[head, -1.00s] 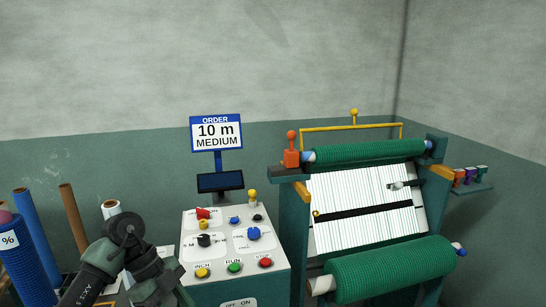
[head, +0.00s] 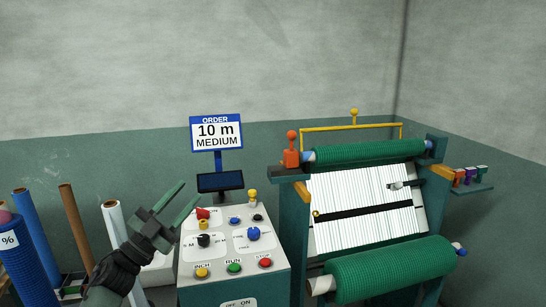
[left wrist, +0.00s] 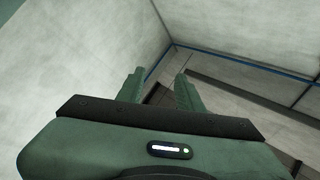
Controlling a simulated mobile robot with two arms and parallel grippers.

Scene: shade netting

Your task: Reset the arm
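My left gripper (head: 189,193) is raised at the left of the control console (head: 225,285), with its two fingers spread apart and nothing between them. In the head view it overlaps the console's upper left corner; I cannot tell a touch from this view. The left wrist view shows the same two fingers (left wrist: 159,75) apart and empty, with walls and floor beyond. My right gripper is in neither view.
The console carries several knobs and buttons, with a small screen (head: 220,181) and an order sign (head: 216,131) behind. The netting machine with its green lower roll (head: 390,270) stands at right. Several coloured rolls, including a blue one (head: 35,230), stand at left. Air above is clear.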

